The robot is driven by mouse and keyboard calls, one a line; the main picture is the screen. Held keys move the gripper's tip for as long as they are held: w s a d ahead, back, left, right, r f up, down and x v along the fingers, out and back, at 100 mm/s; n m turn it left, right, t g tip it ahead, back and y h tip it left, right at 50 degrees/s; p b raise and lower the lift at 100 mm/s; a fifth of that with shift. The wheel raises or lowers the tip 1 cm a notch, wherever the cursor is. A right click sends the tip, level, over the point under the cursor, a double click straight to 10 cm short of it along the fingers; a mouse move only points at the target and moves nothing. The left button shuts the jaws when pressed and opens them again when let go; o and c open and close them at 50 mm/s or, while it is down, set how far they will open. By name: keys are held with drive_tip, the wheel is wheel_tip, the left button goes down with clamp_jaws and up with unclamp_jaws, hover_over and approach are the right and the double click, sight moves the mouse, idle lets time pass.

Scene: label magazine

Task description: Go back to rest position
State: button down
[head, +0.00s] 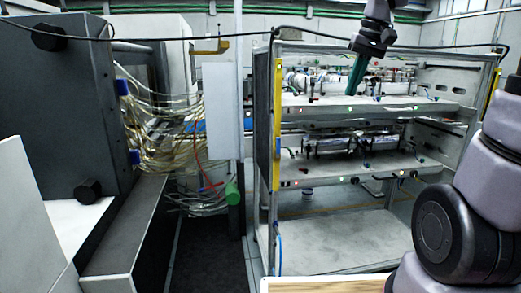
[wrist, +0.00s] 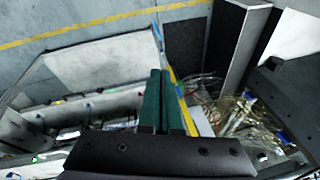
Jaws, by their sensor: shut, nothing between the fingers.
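My gripper (head: 356,76) has green fingers and hangs from my arm at the top of the head view, in front of the upper part of the shelf rack (head: 370,107). In the wrist view my gripper (wrist: 161,72) shows its two green fingers close together, with nothing between them. The rack has several levels holding metal fixtures (head: 350,142), small fittings and cables. From the head view I cannot tell how far the fingers are from the rack.
A dark machine cabinet (head: 60,110) stands at the left with a bundle of pale cables (head: 165,130) beside it. A grey panel (head: 221,110) on a post and the rack's yellow edge strip (head: 278,120) are near the middle. Dark floor (head: 210,255) shows between cabinet and rack.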

drive_tip(key=s+d+m+t, duration=0.1)
drive_tip(key=s+m+t, duration=0.2)
drive_tip(key=s, duration=1.1)
drive_tip(key=shift+s+f+t, duration=0.2)
drive_tip(key=shift+f+t, duration=0.25)
drive_tip(key=shift+t, duration=0.35)
